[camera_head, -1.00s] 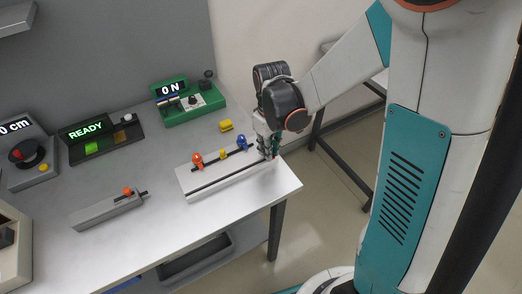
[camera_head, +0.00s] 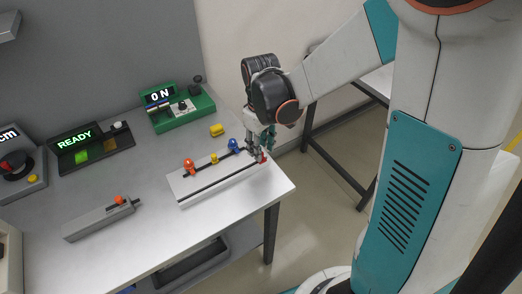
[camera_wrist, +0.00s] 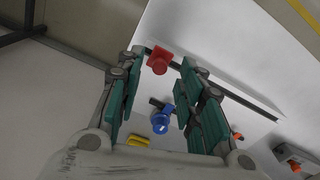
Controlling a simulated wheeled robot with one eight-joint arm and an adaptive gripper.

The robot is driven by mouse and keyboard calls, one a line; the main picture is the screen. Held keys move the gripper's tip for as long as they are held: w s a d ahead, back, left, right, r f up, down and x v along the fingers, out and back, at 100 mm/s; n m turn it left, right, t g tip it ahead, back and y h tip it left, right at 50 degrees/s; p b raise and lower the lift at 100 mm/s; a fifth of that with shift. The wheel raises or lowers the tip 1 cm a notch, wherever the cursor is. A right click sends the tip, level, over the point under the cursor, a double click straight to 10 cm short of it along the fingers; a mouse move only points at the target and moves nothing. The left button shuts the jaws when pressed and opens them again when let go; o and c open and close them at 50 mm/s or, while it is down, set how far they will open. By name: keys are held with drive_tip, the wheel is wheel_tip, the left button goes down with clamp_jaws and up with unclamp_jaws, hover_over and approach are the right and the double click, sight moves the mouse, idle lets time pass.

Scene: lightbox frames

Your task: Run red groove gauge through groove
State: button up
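The pale groove block (camera_head: 222,184) lies near the front right corner of the table, with a dark groove along it. The red groove gauge (camera_head: 263,157) is at the block's right end; it shows as a red knob in the wrist view (camera_wrist: 158,62). My gripper (camera_head: 257,152) is at that end, pointing down. In the wrist view its two green-padded fingers (camera_wrist: 160,73) stand apart, one on each side of the red knob, with gaps visible.
A loose yellow piece (camera_head: 217,130) lies behind the block. A grey block (camera_head: 100,219) with an orange knob is at front left.

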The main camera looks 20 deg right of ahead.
wheel_tip(320, 180, up, 9)
drive_tip(key=shift+r, duration=0.2)
drive_tip(key=shift+s, duration=0.1)
idle(0.5)
drive_tip(key=s+d+r+m+t, duration=0.1)
drive_tip(key=s+r+m+t, duration=0.1)
drive_tip(key=s, duration=0.4)
drive_tip(key=s+d+r+m+t, duration=0.1)
drive_tip(key=s+r+m+t, duration=0.2)
drive_tip(key=s+t, duration=0.2)
drive_tip(key=shift+s+r+m, duration=0.3)
drive_tip(key=shift+s+r, duration=0.05)
drive_tip(key=shift+s, duration=0.9)
idle(2.0)
